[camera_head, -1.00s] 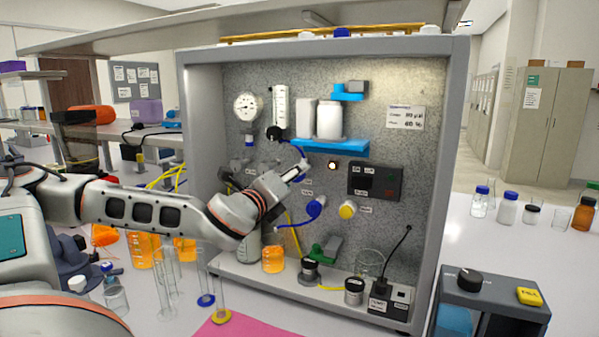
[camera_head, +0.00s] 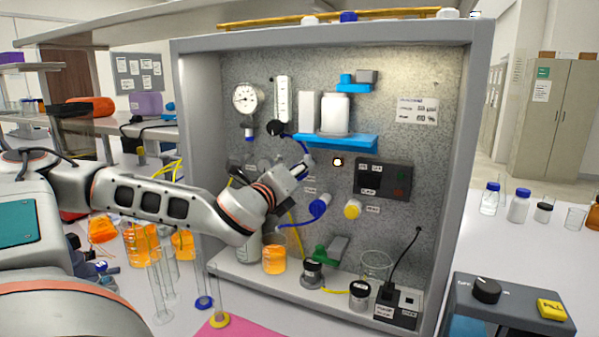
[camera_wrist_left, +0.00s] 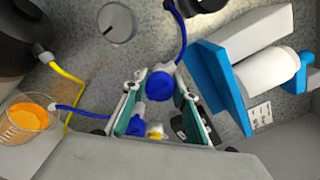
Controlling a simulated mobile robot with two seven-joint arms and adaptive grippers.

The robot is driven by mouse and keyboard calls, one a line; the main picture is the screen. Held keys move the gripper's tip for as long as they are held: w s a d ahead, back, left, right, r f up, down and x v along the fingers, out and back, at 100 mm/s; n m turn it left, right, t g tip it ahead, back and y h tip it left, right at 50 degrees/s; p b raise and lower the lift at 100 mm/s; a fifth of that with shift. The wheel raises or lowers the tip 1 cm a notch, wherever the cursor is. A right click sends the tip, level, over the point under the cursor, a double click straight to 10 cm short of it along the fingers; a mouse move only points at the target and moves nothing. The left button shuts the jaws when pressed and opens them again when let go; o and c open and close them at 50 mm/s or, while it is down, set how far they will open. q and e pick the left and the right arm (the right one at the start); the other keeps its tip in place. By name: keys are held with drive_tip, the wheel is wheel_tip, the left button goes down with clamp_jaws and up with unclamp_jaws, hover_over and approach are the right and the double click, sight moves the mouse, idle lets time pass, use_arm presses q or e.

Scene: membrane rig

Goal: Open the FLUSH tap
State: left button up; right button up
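My left gripper (camera_head: 301,169) is in front of the rig's speckled panel, its fingers toward a round blue knob. In the left wrist view, the gripper (camera_wrist_left: 158,103) is open, with its green-padded fingers apart and the blue knob (camera_wrist_left: 160,85) between or just beyond their tips; contact cannot be told. A blue-handled tap (camera_head: 320,206) sits lower on the panel, with a yellow knob (camera_head: 352,209) to its right. The small labels are unreadable, so I cannot tell which tap is FLUSH. My right gripper is not in view.
A blue shelf (camera_head: 350,143) with white containers juts out above the taps. A pressure gauge (camera_head: 246,98) is at upper left. An orange-filled beaker (camera_head: 274,260) and dark-lidded jars stand on the rig's ledge. Tall glass cylinders stand in front, below my arm.

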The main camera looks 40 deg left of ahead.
use_arm(q)
drive_tip(key=c, duration=0.4)
